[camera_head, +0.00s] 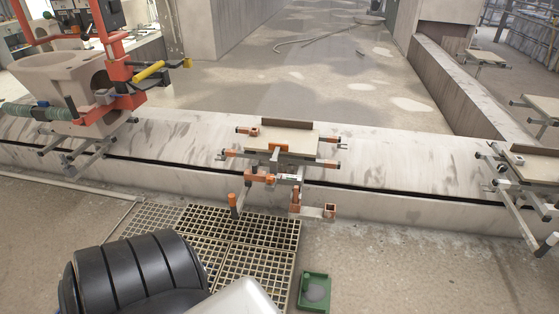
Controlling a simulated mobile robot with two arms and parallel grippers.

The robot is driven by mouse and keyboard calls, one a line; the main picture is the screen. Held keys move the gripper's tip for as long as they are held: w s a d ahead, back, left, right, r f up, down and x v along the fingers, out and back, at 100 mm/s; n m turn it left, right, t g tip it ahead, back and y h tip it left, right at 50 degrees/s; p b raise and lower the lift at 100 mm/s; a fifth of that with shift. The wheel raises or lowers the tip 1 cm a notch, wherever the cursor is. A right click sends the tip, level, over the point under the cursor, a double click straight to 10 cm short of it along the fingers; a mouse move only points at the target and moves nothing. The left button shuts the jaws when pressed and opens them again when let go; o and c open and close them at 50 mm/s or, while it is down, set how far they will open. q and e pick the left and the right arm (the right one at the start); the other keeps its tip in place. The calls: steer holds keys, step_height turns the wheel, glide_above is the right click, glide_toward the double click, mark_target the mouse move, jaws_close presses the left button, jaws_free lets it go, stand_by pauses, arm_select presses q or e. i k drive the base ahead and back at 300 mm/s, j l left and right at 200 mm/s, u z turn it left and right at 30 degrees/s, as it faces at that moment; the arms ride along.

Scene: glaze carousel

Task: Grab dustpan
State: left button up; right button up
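A small green pan (314,276) lies on the floor at the bottom middle, right of the floor grating. It looks like the dustpan. It has a raised rim and a grey patch or load inside, and its lower end is close to the bottom edge of the picture. I cannot make out a handle clearly. Neither my left nor my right gripper is in view. A black ribbed part and a white part, which look like my own arm or body, fill the bottom left.
A beige grating (255,232) lies left of the pan. Behind it runs a low concrete ledge (400,170) with a slot and a wheeled carrier board (290,140). An orange-footed bracket (315,211) juts out above the pan. Floor to the right is clear.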

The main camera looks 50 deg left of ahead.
mark_target(316, 289)
steer(key=u, duration=1.3)
steer(key=i+l, duration=0.15)
steer(key=i, duration=0.15)
steer(key=i+l, duration=0.1)
steer(key=i, duration=0.2)
steer(key=u, duration=0.05)
